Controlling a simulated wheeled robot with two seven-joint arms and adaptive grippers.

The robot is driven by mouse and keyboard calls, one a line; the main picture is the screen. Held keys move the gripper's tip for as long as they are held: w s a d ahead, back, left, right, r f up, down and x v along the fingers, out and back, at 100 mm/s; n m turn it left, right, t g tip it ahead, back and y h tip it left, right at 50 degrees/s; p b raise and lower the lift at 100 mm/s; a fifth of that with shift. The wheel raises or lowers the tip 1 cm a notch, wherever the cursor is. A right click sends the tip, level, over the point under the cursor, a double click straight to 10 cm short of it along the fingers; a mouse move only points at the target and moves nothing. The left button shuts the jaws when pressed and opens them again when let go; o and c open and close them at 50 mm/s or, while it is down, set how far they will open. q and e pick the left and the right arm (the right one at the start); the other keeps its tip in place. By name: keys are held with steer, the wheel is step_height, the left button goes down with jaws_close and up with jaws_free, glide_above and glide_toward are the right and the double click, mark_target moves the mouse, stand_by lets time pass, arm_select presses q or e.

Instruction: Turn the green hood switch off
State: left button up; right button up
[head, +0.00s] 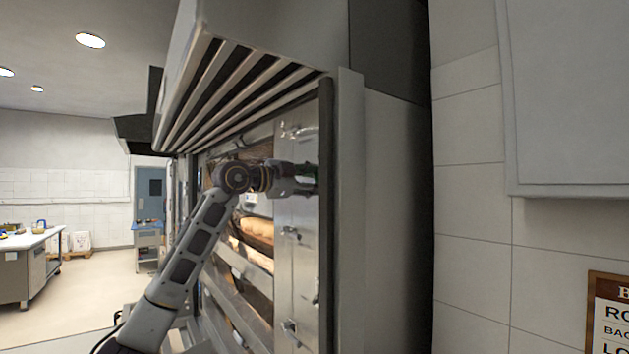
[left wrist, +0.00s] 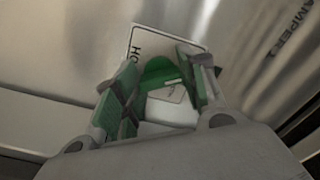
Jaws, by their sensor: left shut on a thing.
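The green hood switch (left wrist: 160,74) shows in the left wrist view as a rounded green part between my fingers, in front of a pale label plate (left wrist: 150,36) whose letters start with "HO". A pale block with a small mark sits just below the green part. My left gripper (left wrist: 158,82) is shut on the switch, with green pads on both fingers. In the head view my left gripper (head: 308,179) is at the upper part of the steel control panel (head: 297,225). There the switch is hidden by the gripper. My right gripper is in neither view.
The deck oven, with bread (head: 255,229) behind its glass, stands left of the panel. A slatted hood (head: 230,85) hangs above. A dark vertical edge (head: 326,170) runs close right of my gripper. Open floor (head: 75,310) lies at left.

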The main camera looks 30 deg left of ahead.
arm_select(q)
steer(key=shift+n, duration=1.1)
steer(key=shift+f, duration=0.1)
steer(key=o, duration=1)
steer(key=shift+s+a, duration=0.1)
steer(key=shift+s, duration=0.05)
steer(key=v, duration=1.1)
steer(key=shift+s+a, duration=0.15)
steer(key=shift+s, duration=0.1)
